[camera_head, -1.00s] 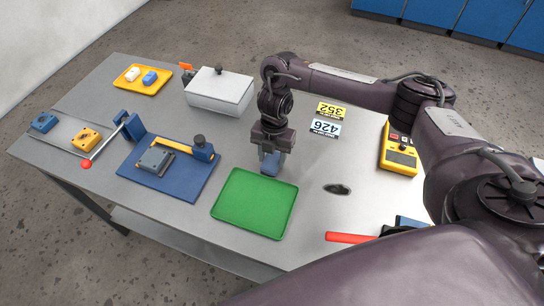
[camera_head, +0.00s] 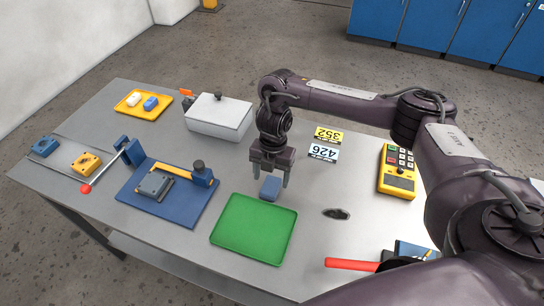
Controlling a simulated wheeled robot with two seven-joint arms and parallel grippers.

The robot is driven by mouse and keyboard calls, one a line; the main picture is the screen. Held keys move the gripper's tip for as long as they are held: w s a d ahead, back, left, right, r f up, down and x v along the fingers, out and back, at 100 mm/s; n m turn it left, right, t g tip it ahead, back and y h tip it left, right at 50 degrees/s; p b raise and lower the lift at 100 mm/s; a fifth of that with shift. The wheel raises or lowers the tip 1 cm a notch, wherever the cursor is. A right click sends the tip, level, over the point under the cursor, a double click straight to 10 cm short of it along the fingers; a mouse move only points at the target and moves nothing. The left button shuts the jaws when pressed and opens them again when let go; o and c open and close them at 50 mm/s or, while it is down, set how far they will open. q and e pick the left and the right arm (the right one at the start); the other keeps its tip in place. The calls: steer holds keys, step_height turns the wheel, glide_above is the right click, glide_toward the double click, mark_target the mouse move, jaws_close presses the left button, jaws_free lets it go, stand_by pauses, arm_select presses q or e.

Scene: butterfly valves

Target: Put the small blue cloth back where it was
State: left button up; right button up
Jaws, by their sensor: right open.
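A small blue folded piece, which looks like the cloth (camera_head: 270,188), is just behind the far edge of the green tray (camera_head: 253,229). My right gripper (camera_head: 271,180) is directly above it. Its fingers are spread apart, one on each side of the blue piece, with a gap visible on both sides. The blue piece seems to rest on the table, not in the tray. A second small blue piece (camera_head: 150,103) lies beside a white one (camera_head: 133,99) in the yellow tray (camera_head: 143,110) at the far left. My left gripper is not in view.
A white lidded box (camera_head: 219,118) stands behind left of my gripper. A blue fixture board (camera_head: 166,188) with a clamp is at left. Number cards (camera_head: 323,152), a yellow device (camera_head: 398,172), a dark oval (camera_head: 336,213) and a red handle (camera_head: 352,265) are at right. The green tray is empty.

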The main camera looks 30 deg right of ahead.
mark_target(272, 181)
step_height(272, 181, up, 10)
steer(key=p, duration=0.1)
steer(key=shift+w+d+f, duration=0.25)
steer(key=shift+w+d, duration=0.1)
steer(key=shift+d, duration=0.1)
steer(key=shift+f, duration=0.1)
